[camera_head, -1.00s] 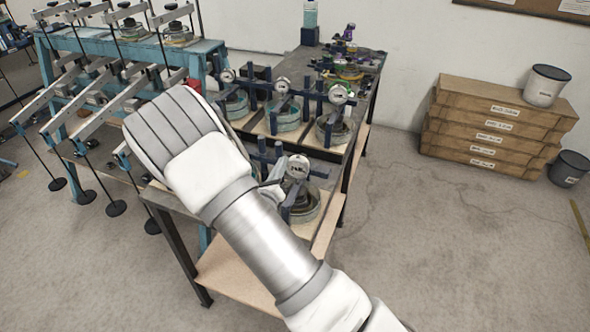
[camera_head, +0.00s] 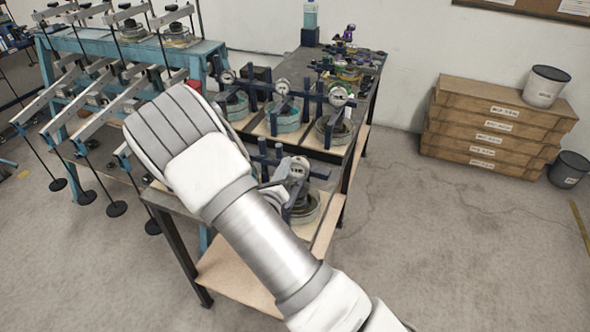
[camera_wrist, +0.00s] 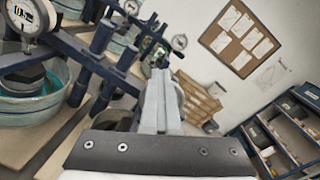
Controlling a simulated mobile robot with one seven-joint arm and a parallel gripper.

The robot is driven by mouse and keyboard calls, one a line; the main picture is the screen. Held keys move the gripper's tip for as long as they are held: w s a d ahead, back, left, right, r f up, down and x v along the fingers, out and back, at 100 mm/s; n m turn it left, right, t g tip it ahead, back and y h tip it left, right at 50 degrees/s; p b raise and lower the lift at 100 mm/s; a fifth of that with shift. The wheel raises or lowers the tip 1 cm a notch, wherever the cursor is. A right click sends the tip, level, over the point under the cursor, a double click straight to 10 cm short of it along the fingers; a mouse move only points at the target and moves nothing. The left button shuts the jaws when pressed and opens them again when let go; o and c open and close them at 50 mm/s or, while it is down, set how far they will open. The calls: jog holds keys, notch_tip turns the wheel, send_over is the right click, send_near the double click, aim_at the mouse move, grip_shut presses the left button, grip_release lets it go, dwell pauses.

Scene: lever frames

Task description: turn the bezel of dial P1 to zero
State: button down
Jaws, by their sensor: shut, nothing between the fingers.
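The nearest dial (camera_head: 299,168) has a white face and stands over a round dish on the near end of the bench. Its left side is partly covered by my gripper (camera_head: 281,174) in the head view. In the wrist view my gripper (camera_wrist: 160,74) is shut and empty, with its fingers pointing away. A rounded grey edge shows just right of the fingers, mostly hidden. Another dial (camera_wrist: 29,18) is at upper left in the wrist view. Labels are too small to read, so I cannot tell which dial is P1. Contact is unclear.
More dials on dark blue posts stand behind, including one (camera_head: 338,96) at right and one (camera_head: 282,86) in the middle. A blue lever frame (camera_head: 130,55) is at left. Stacked wooden boxes (camera_head: 490,125) stand by the wall.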

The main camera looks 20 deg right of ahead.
jog(key=s+a+r+p, duration=0.1)
jog(key=s+a, duration=0.1)
jog(key=s, duration=0.3)
jog(key=shift+s+r+p, duration=0.15)
jog(key=shift+s+p, duration=0.15)
dwell(0.8)
jog(key=shift+a, duration=0.1)
